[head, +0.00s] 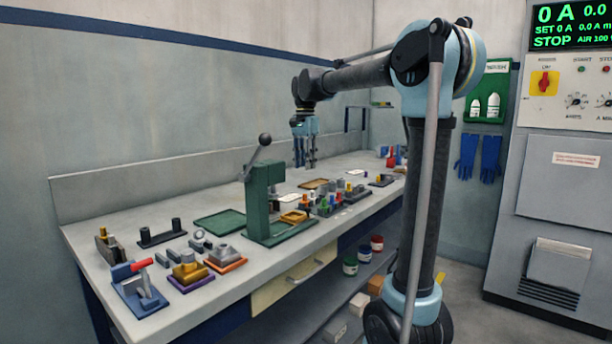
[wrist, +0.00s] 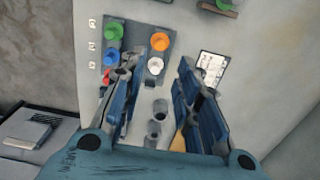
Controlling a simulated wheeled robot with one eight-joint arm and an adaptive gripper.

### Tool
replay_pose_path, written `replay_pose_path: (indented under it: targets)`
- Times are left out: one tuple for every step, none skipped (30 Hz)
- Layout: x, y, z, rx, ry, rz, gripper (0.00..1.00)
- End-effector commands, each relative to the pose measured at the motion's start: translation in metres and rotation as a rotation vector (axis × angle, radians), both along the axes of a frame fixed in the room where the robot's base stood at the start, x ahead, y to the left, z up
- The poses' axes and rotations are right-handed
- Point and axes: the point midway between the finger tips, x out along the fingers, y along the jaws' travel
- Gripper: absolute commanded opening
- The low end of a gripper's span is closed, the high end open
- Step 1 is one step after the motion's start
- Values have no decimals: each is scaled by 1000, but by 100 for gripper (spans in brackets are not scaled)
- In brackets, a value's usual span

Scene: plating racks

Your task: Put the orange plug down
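An orange plug (wrist: 160,41) shows as a round top on a dark plate (wrist: 140,34) in the wrist view, beyond my fingertips. Green, blue and white round tops are beside it. My gripper (wrist: 156,72) has its two blue fingers apart, with nothing seen held between them. Grey cylindrical pieces (wrist: 159,108) show lower down in the gap between the fingers. In the head view my gripper (head: 304,163) hangs fingers-down above the far half of the bench. I cannot pick out the orange plug there among the small coloured parts.
A green lever press (head: 264,195) stands on the bench (head: 110,232) left of my gripper. A green tray (head: 219,223) and several fixtures lie further left. A white printed card (wrist: 212,67) lies right of the dark plate. The wall is behind the bench.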

Motion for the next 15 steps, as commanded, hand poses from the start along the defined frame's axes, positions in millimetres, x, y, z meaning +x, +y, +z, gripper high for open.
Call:
replay_pose_path:
  targets:
    - [0,0,4,0,0,0,30]
    - [0,0,6,0,0,0,30]
    - [0,0,8,0,0,0,30]
    - [0,0,8,0,0,0,30]
    - [0,0,9,0,0,0,30]
    - [0,0,10,0,0,0,30]
    - [0,0,10,0,0,0,30]
    - [-1,-1,10,0,0,1,30]
    - [-2,-3,9,0,-1,3,30]
    - [-4,-5,8,1,-2,7,30]
    - [-6,-8,7,1,-4,12,30]
    - [-11,-14,5,3,-7,21,30]
    - [-16,-19,3,3,-10,30,30]
    - [-21,-25,0,3,-13,41,30]
    - [-29,-34,-4,6,-18,59,30]
